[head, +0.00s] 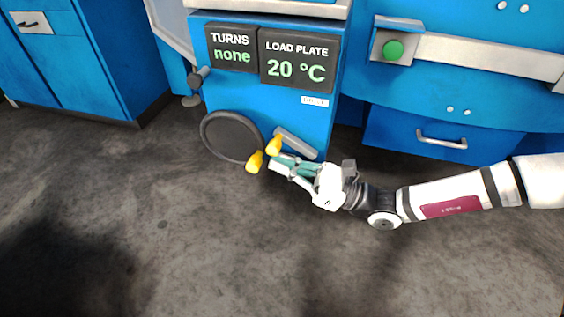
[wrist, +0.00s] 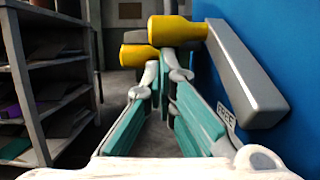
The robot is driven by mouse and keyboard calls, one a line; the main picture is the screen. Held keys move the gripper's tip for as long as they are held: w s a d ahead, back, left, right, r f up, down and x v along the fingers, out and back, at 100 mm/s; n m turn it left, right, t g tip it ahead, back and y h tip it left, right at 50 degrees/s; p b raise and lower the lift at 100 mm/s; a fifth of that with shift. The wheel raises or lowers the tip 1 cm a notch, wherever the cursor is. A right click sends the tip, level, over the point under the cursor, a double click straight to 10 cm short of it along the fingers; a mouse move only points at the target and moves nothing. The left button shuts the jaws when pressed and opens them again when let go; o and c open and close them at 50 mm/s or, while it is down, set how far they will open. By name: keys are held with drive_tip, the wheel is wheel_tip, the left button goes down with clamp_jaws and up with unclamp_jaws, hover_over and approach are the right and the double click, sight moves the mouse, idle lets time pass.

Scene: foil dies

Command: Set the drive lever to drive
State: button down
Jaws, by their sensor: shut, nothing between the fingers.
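The drive lever (head: 297,143) is a grey bar low on the blue machine's front, slanting up to the left, with a yellow knob (head: 274,146) at its upper left end. In the wrist view the lever (wrist: 245,75) is at the right, with its yellow knob (wrist: 180,28) sticking out left. A small label reading FREE (wrist: 226,116) shows beside the bar; one that seems to read DRIVE (head: 315,101) is above the lever. My gripper (head: 274,165) is shut and empty, its tips just below the lever's knob. I cannot tell whether they touch it.
A black handwheel (head: 232,136) with its own yellow knob (head: 255,162) is close left of my fingertips. Displays above read TURNS none (head: 231,48) and LOAD PLATE 20 °C (head: 297,60). A shelf rack (wrist: 55,85) stands left in the wrist view. The floor in front is clear.

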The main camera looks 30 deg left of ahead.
drive_tip(key=shift+r+p, duration=0.6)
drive_tip(key=shift+p, duration=0.55)
drive_tip(key=y, duration=0.1)
drive_tip(key=r+y+p, duration=0.1)
drive_tip(key=y, duration=0.1)
drive_tip(key=shift+d, duration=0.15)
drive_tip(key=r+y, duration=0.1)
drive_tip(key=d+r+g+y+p, duration=0.1)
drive_tip(key=y, duration=0.1)
drive_tip(key=shift+w+d, duration=0.1)
drive_tip(key=shift+w, duration=0.1)
drive_tip(key=shift+d+g+p, duration=0.15)
drive_tip(key=shift+g+p, duration=0.15)
idle(1.3)
drive_tip(key=v, duration=1.2)
drive_tip(key=shift+s+r, duration=0.1)
